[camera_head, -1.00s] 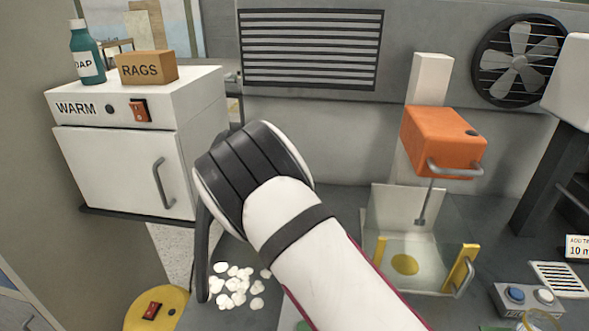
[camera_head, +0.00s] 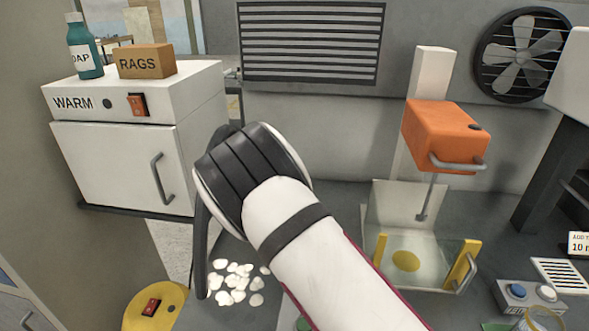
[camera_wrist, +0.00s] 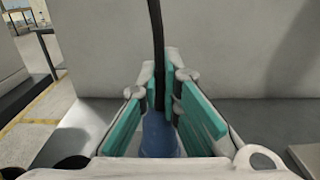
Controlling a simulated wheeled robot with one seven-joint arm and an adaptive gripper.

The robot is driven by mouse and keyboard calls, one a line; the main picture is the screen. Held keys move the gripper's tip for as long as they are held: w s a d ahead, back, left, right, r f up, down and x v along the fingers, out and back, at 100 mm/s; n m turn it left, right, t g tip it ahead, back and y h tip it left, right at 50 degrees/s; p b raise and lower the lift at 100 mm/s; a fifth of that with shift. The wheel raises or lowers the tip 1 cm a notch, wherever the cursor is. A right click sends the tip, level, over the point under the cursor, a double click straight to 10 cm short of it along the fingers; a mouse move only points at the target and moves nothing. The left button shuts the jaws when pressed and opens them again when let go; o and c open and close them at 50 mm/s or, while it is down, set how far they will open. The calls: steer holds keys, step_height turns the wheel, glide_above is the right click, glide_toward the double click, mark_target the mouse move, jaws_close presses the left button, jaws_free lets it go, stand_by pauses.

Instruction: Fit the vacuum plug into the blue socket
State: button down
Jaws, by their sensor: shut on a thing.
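In the wrist view my gripper (camera_wrist: 158,82) has its teal pads close together around a dark upright hose or cable (camera_wrist: 157,45). A blue, rounded part (camera_wrist: 160,136) shows low between the pads. I take the held thing to be the vacuum plug, mostly hidden by the fingers; I cannot tell if the blue part is the plug or the socket. In the head view my arm and wrist hide the fingers, and a dark strip (camera_head: 202,250) hangs down left of the wrist. I cannot make out a blue socket there.
White shell pieces (camera_head: 235,282) lie left of my arm. A white WARM cabinet (camera_head: 115,165) stands at the left, with a yellow switch base (camera_head: 143,314) below it. An orange press head (camera_head: 440,135) hangs over a clear-walled bay (camera_head: 405,218) at the right. A button box (camera_head: 527,296) lies front right.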

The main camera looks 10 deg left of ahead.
steer(key=shift+f, duration=0.5)
steer(key=c, duration=1.7)
jaws_free()
steer(key=s, duration=1.2)
steer(key=shift+a, duration=0.2)
steer(key=shift+s, duration=0.1)
